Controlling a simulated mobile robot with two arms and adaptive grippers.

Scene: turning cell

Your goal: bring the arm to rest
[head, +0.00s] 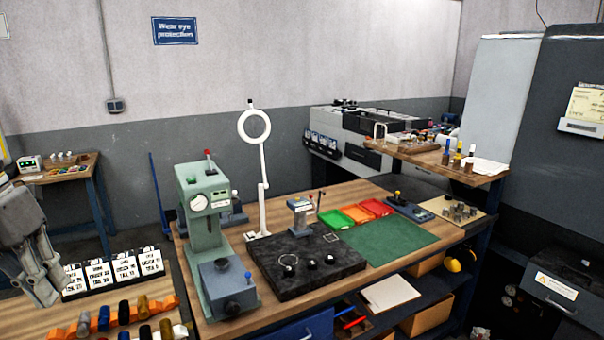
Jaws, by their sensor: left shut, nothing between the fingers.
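My left gripper (50,290) is at the left edge of the head view. It points down and is shut with nothing between its fingers. It hangs just left of a row of white label cards (112,272), close to the near-left wooden bench (195,318). Whether its fingertips touch the bench or the cards, I cannot tell. My right gripper is not in view.
An orange rack (125,310) with several coloured pieces lies in front of the cards. The middle bench holds a green press (205,240), a dark granite plate (305,265), a ring lamp (254,125) and a green mat (390,243). A dark machine (560,150) stands right.

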